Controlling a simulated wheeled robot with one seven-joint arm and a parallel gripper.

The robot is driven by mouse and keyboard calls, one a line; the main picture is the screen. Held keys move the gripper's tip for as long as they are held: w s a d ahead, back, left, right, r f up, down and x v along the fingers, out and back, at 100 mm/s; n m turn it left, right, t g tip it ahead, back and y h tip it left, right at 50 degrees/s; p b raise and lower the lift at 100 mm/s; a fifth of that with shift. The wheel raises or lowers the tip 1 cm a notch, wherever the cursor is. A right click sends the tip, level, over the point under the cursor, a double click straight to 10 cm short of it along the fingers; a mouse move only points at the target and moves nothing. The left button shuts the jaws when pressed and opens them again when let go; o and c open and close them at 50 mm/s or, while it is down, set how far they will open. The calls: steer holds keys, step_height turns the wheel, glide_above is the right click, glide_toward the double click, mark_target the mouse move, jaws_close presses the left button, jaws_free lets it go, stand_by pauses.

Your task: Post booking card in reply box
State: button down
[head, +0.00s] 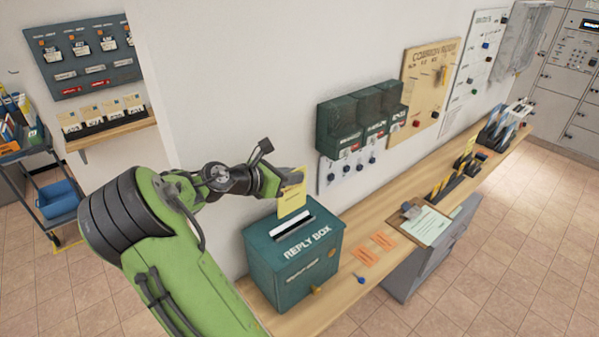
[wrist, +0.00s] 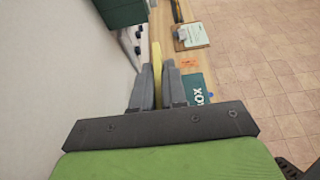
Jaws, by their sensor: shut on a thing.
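The booking card is a yellow card (head: 292,198), held upright above the reply box in the head view. The reply box (head: 287,278) is dark teal, with white lettering and a pale slot panel (head: 293,224) on its top, and stands on the wooden counter. My gripper (head: 290,178) is shut on the card's upper part. The card's lower edge is close to the slot; I cannot tell whether it has entered. In the wrist view, the card (wrist: 156,62) shows edge-on between the fingers, and part of the reply box (wrist: 201,92) shows beside them.
Orange slips (head: 366,257), a small blue key-like item (head: 359,279) and a clipboard (head: 425,225) lie on the counter right of the box. Green wall boxes (head: 338,132) and hooks hang above. The white wall stands close behind the reply box.

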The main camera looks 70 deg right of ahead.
mark_target(292, 190)
steer(key=f+b, duration=0.2)
steer(key=shift+s+d+f+b, duration=0.15)
steer(key=shift+d+f+b, duration=0.15)
steer(key=shift+b, duration=0.1)
steer(key=shift+a+f+b, duration=0.2)
steer(key=shift+f+b, duration=0.25)
steer(key=shift+b, duration=0.25)
steer(key=shift+f+b, duration=0.5)
steer(key=shift+b, duration=0.05)
steer(key=shift+f+b, duration=0.45)
steer(key=shift+f, duration=0.75)
steer(key=shift+r+p, duration=0.35)
steer(key=shift+p, duration=0.3)
steer(key=shift+p, duration=0.55)
steer(key=shift+f, duration=0.1)
